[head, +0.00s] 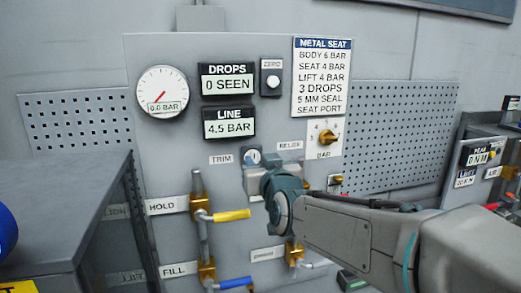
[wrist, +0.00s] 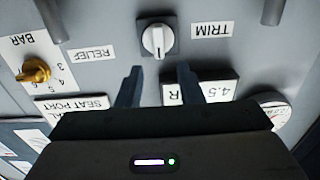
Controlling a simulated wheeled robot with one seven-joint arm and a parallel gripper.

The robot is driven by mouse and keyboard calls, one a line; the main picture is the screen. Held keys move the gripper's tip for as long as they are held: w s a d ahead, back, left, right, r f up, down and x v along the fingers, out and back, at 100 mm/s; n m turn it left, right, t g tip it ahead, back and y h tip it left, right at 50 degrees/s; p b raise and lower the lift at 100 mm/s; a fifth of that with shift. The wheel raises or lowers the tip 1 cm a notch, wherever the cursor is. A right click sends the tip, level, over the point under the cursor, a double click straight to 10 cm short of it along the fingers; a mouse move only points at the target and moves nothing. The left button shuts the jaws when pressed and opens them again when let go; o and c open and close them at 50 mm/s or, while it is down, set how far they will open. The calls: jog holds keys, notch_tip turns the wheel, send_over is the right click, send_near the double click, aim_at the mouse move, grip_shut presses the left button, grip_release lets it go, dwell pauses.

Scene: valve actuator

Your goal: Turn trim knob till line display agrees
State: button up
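The trim knob (wrist: 157,40) is a white pointer knob on a dark square plate, seen upside down in the wrist view beside its TRIM label (wrist: 212,30). In the head view the knob (head: 252,156) is partly hidden by my wrist. The line display (head: 229,124) reads 4.5 BAR; part of it shows in the wrist view (wrist: 220,91). My gripper (wrist: 160,70) is open, its two fingers spread and nothing between them. The knob appears just beyond the fingertips, apart from them. In the head view my gripper's fingers are mostly hidden.
A metal seat card (head: 321,78) lists SEAT 4 BAR and LIFT 4 BAR. The drops display (head: 228,81) reads 0 SEEN, and the gauge (head: 162,91) reads 0.0 BAR. A brass relief knob (head: 327,137) is right of the trim knob. A yellow hold lever (head: 230,215) sits below.

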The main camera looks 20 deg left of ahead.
aim_at(254, 153)
jog(key=shift+p+x, duration=0.65)
jog(key=shift+x, duration=1.45)
jog(key=shift+c, duration=0.3)
grip_shut()
